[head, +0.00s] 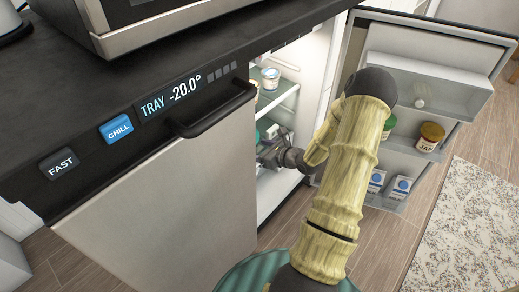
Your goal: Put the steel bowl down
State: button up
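My gripper (270,150) reaches into the lit, open fridge (312,78), low in the compartment beside the door of the neighbouring unit. It is small and partly hidden by that unit's edge and my own arm, so I cannot tell whether its fingers are open or shut. I cannot make out the steel bowl for certain. Greyish shapes around the fingertips are too small to tell apart from the gripper.
A jar (270,78) stands on the fridge's upper shelf (275,97). The open fridge door (440,45) on the right holds a jam jar (430,136) and cartons (400,187). A black counter (60,90) with a display and buttons lies left. A rug (470,230) covers the floor.

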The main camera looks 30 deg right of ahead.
jog(key=p+v, duration=0.5)
jog(key=v, duration=0.6)
jog(key=shift+s+r, duration=0.2)
jog(key=shift+s, duration=0.1)
jog(key=shift+d, duration=0.15)
jog(key=shift+w, duration=0.1)
